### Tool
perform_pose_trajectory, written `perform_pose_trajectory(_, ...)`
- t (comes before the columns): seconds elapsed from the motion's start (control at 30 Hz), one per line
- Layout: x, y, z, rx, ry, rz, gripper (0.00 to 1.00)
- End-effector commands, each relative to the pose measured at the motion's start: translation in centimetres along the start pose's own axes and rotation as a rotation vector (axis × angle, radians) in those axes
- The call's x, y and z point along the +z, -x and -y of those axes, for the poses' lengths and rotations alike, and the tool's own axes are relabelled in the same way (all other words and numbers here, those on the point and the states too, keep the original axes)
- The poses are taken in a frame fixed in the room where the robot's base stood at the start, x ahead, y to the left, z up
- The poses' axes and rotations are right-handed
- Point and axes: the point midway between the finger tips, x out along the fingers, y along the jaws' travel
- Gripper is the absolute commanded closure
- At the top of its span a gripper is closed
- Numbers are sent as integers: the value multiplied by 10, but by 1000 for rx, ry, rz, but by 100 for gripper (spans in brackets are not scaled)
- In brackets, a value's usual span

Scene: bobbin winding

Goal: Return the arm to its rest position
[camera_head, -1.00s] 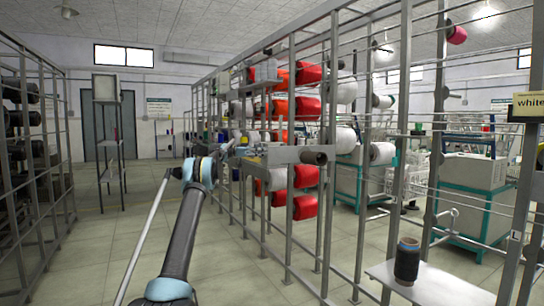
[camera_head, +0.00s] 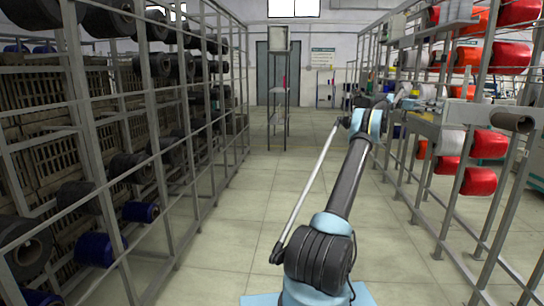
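My arm (camera_head: 350,185) is dark grey with pale blue joints. It rises from the bottom centre of the head view and reaches forward and up, with its wrist bent to the right. My gripper (camera_head: 403,94) is at the far end, close to the right-hand rack's machine bar (camera_head: 430,122). It is small and partly hidden by the wrist. I cannot tell whether its fingers are open or shut, or whether they touch or hold anything.
A metal rack (camera_head: 215,100) with dark and blue bobbins stands on the left. The right-hand rack (camera_head: 500,215) carries red, orange and white bobbins. A tiled aisle (camera_head: 250,215) lies open between them, with a narrow shelf stand (camera_head: 279,95) and a door further back.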

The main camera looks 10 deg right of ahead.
Motion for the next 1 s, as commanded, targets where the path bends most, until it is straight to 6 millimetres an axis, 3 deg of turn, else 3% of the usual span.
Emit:
perform_pose_trajectory(0.17,-14,21,-16,-50,79,55,83)
perform_pose_trajectory(0.47,-35,65,-67,-186,284,183,83)
perform_pose_trajectory(0.77,-43,102,-134,-343,488,291,83)
perform_pose_trajectory(1.0,-40,125,-199,-480,648,364,83)
